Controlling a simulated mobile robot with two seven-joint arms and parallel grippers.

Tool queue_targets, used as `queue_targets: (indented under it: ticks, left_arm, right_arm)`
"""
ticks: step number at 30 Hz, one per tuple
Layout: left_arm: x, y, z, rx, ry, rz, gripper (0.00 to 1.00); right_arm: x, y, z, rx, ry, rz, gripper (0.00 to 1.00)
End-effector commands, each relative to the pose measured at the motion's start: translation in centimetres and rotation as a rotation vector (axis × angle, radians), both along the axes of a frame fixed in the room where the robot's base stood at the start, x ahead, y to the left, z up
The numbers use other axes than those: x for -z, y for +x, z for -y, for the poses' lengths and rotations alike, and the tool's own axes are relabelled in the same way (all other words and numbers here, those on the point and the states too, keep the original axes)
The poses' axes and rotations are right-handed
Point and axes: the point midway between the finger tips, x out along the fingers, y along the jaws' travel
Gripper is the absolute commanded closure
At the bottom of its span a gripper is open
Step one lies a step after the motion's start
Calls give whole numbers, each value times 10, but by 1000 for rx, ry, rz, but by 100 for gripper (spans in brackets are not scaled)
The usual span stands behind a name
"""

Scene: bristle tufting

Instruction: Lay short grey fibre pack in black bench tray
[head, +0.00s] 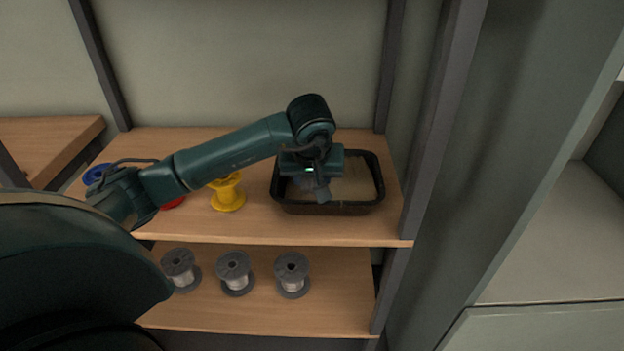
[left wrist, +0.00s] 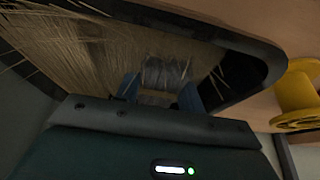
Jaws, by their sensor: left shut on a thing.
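The black bench tray (head: 330,208) is on the upper wooden shelf, and its dark rim (left wrist: 262,75) also shows in the left wrist view. Tan fibres lie inside it. My left gripper (head: 318,188) points down into the tray. In the left wrist view its two bluish fingers (left wrist: 160,93) are shut on the short grey fibre pack (left wrist: 166,70), which lies between the tips against the tan fibres. Whether the pack touches the tray floor I cannot tell. The gripper mostly hides the pack in the head view. My right gripper is not in view.
A yellow spool (head: 228,196) stands just left of the tray; it also shows in the left wrist view (left wrist: 298,95). A blue spool (head: 97,173) and a partly hidden red one (head: 173,202) are farther left. Grey spools (head: 235,272) stand on the lower shelf. A dark post (head: 437,130) rises right of the tray.

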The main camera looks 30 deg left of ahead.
Motion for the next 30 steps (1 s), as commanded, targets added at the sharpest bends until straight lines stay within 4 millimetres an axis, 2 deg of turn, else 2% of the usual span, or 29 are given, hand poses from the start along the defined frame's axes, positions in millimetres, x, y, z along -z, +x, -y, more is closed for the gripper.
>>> queue_targets:
  ticks: [1,8,17,22,30]
  left_arm:
    - [1,0,0,0,0,0,60]
    - [0,0,0,0,0,0,41]
    - [-3,0,0,0,-1,-1,40]
    - [-25,-6,4,1,0,4,40]
    - [-80,-25,16,1,0,5,40]
  right_arm:
    - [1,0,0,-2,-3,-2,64]
    - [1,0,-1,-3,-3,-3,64]
    - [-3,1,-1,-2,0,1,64]
    - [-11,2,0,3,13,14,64]
    - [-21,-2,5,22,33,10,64]
